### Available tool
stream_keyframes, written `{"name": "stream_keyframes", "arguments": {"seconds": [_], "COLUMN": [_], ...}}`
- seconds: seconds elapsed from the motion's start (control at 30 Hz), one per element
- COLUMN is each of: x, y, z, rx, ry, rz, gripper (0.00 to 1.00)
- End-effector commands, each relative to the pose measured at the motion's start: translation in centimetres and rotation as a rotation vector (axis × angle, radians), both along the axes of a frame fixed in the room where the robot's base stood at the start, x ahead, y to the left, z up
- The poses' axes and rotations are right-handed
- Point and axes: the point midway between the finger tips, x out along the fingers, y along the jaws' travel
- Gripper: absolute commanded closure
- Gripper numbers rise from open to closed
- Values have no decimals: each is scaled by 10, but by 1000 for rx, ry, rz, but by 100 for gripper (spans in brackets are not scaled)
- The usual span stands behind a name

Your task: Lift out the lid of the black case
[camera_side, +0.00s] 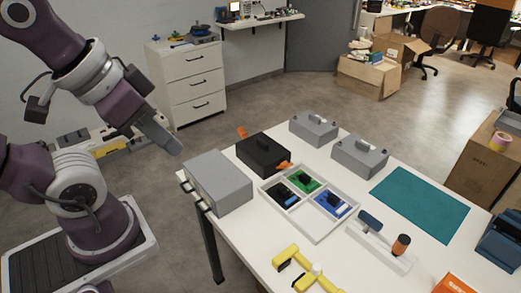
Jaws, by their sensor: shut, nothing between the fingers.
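The black case (264,155) stands on the white table, near its back left edge. Its lid (264,145) sits on top with a dark raised handle in the middle. Orange parts (284,165) stick out at the case's front right and back left. My gripper (174,146) is shut and empty. It hangs to the left of the case, apart from it, above and behind the grey box. The inside of the case is hidden.
A grey box (218,182) with handles stands left of the case. A white tray (310,204) with green, blue and black items lies in front. Two grey cases (314,127) stand behind to the right. A teal mat (419,203) lies bare at the right.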

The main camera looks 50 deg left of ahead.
Motion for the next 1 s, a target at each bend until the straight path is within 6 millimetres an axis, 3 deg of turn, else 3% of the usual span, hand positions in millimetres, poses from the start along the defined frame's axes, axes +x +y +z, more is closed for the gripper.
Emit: {"name": "stream_keyframes", "arguments": {"seconds": [0.2,0.4,0.73,0.77,0.87,1.0], "x": [0,0,5,11,53,152], "y": [0,0,0,0,5,38], "z": [0,0,3,6,23,27], "rx": [0,0,-17,-37,-169,-373], "ry": [0,0,8,21,97,230], "rz": [0,0,17,38,191,551], "gripper": [100,63,62,62,62,62]}}
